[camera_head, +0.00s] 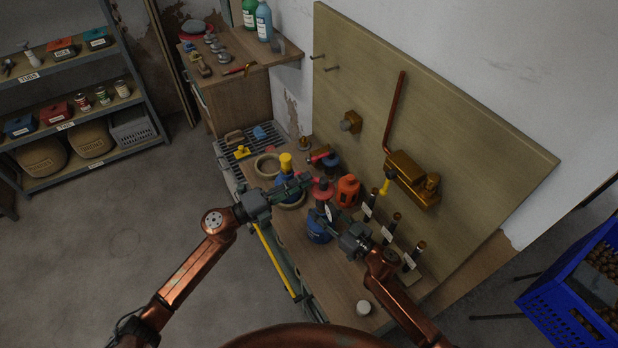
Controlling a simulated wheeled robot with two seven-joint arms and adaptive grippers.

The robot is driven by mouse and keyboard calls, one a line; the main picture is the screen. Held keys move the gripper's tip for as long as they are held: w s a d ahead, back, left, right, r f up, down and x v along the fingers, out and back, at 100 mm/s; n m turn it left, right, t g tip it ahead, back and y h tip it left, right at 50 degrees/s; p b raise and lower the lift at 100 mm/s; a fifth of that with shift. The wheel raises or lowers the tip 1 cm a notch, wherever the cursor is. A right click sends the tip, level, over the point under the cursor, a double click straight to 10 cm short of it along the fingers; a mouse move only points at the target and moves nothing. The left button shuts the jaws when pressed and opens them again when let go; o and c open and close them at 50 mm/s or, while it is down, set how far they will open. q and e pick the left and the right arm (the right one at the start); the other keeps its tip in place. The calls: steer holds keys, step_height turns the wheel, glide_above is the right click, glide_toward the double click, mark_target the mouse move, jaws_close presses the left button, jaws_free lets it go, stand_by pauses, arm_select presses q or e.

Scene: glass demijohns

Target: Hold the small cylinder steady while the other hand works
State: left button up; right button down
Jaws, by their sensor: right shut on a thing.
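A small blue cylinder (318,232) stands on the wooden bench, with a dark neck and a red top (322,188) above it. My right gripper (328,213) reaches in from the right and is shut at the dark neck, just above the blue body. My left gripper (306,182) reaches in from the left, higher up, with its fingertips beside the red top. I cannot tell whether its fingers touch the red top or are closed. The fingers partly hide the neck.
A blue vessel with a yellow cap (286,162) stands behind my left gripper. An orange bottle (347,190) is close behind the red top. Several dark-topped tubes (391,226) stand right of my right gripper. A white round item (364,307) lies near the bench front.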

arm_select(q)
steer(key=shift+x, duration=1.25)
steer(key=shift+c, duration=0.4)
jaws_close()
